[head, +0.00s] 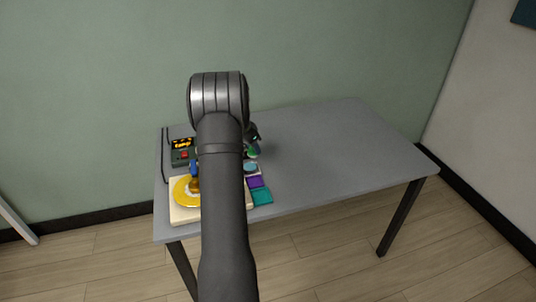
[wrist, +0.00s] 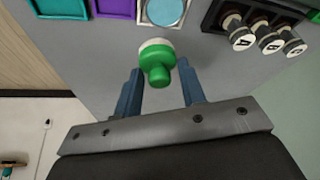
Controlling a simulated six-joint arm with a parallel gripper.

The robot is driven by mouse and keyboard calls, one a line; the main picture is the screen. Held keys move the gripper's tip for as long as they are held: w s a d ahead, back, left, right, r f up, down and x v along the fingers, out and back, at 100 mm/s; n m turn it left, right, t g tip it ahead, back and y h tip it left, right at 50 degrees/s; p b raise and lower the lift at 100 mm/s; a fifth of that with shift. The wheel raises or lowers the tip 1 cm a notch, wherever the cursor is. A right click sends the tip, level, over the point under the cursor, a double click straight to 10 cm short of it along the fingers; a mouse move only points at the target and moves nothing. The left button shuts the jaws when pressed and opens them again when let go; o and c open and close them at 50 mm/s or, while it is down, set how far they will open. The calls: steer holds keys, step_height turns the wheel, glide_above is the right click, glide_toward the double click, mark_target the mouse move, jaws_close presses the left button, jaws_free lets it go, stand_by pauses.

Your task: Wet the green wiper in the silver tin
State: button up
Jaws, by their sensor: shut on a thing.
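My gripper (wrist: 160,68) is shut on the green wiper (wrist: 157,66), with a blue finger on either side of it. The wiper has a green knob and a pale pad at its far end. In the head view, the wiper (head: 252,153) shows as a small green spot beside my arm. The silver tin (wrist: 144,22) lies just past the pad in the wrist view, with a round light-blue surface inside. It also shows in the head view (head: 258,168), partly hidden by my arm. I cannot tell the height of the pad above the table.
A purple tray (wrist: 113,15) and a teal tray (wrist: 62,14) sit beside the tin. A black rack (wrist: 211,16) holds several white-and-black jars. A yellow disc (head: 181,190) lies on a cream board (head: 184,216), with a control box (head: 179,157) behind. The table's right side (head: 340,150) is clear.

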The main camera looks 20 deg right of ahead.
steer(key=shift+n, duration=0.5)
steer(key=shift+w+a+f, duration=0.2)
steer(key=shift+w+f, duration=0.1)
steer(key=shift+f, duration=0.75)
steer(key=shift+w+a+f, duration=0.2)
steer(key=shift+w+f, duration=0.05)
steer(key=shift+f, duration=0.75)
steer(key=shift+w+a+f, duration=0.2)
steer(key=shift+w+f, duration=0.1)
steer(key=shift+f, duration=0.75)
steer(key=shift+f+t, duration=0.3)
steer(key=shift+f, duration=0.3)
steer(key=shift+r, duration=0.15)
step_height(320, 180, up, 7)
stand_by(0.5)
